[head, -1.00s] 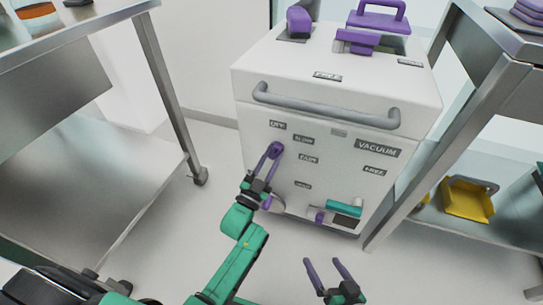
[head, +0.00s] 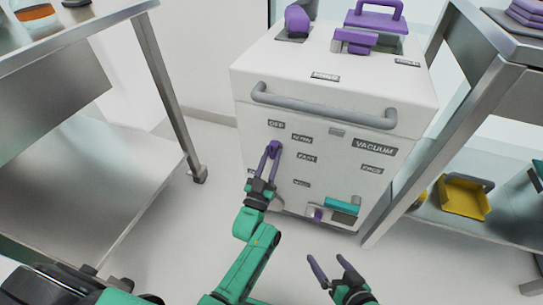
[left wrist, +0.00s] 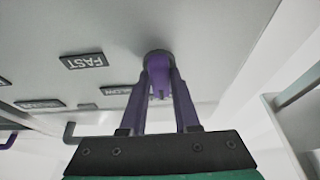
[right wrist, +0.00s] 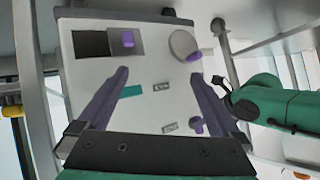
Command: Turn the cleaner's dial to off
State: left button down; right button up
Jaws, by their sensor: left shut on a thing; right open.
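The cleaner (head: 350,112) is a white box with a grey front handle. Its purple dial (head: 275,146) is on the front face, just below the OFF label (head: 276,123). SLOW (head: 301,138) and FAST (head: 307,157) labels are to its right. My left gripper (head: 269,160) reaches up from below, shut on the dial. In the left wrist view, its purple fingers flank the dial (left wrist: 158,72), which hides which label the dial points to. My right gripper (head: 326,260) is open and empty, low in front of the cleaner. The right wrist view shows the cleaner between its fingers (right wrist: 160,80).
A steel table (head: 165,85) stands left and a steel shelf (head: 455,120) right, with a yellow dustpan (head: 464,198). The floor in front is mostly clear.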

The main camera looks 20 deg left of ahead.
pick_arm(q)
jog(key=shift+f, duration=0.1)
jog(key=c, duration=0.6)
grip_release()
jog(key=shift+c, duration=0.2)
jog(key=shift+s, duration=0.1)
jog(key=p+v, duration=0.1)
jog(key=v, duration=1.3)
jog(key=shift+s+p, duration=0.25)
jog(key=shift+p, duration=0.15)
pick_arm(e)
jog(key=d+g, duration=0.1)
jog(key=d+r+g+h, duration=0.1)
jog(key=d, duration=0.1)
jog(key=shift+s+r, duration=0.15)
